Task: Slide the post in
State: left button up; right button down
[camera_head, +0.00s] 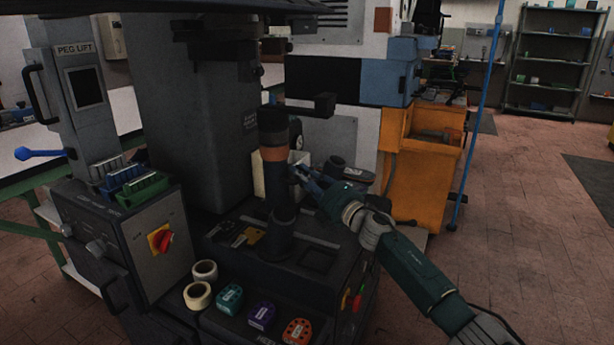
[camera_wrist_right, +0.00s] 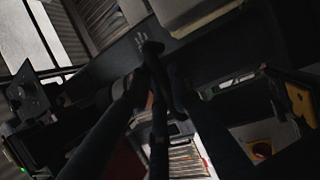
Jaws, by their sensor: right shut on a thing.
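The dark post (camera_head: 279,195) stands upright at the front of the press, with an orange-brown band (camera_head: 274,154) on its thicker upper part. Its lower end meets a dark round collar (camera_head: 277,243) on the press base; I cannot tell how deep it sits. My right gripper (camera_head: 297,174) reaches in from the right at the post, just below the band, and is shut on it. In the right wrist view a dark bar (camera_wrist_right: 156,105) runs between the dark fingers, and the contact is hard to make out. My left gripper is not in view.
A control box with a red knob (camera_head: 161,240) stands left of the post. Tape rolls (camera_head: 198,295) and teal, purple and orange blocks (camera_head: 297,331) lie on the front ledge. An orange cabinet (camera_head: 416,180) stands behind my right arm. Open floor lies to the right.

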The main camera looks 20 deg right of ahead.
jog(key=shift+a+r, duration=0.1)
jog(key=c, duration=1.6)
grip_release()
jog(key=shift+w+a, duration=0.1)
jog(key=shift+o, duration=0.2)
jog(key=shift+w+a, duration=0.1)
jog(key=shift+w, duration=0.05)
jog(key=shift+s+d+f, duration=0.2)
jog(key=shift+s+d, duration=0.1)
jog(key=shift+s, duration=0.15)
jog(key=v, duration=1.1)
jog(key=shift+s+a, duration=0.1)
jog(key=shift+a, duration=0.05)
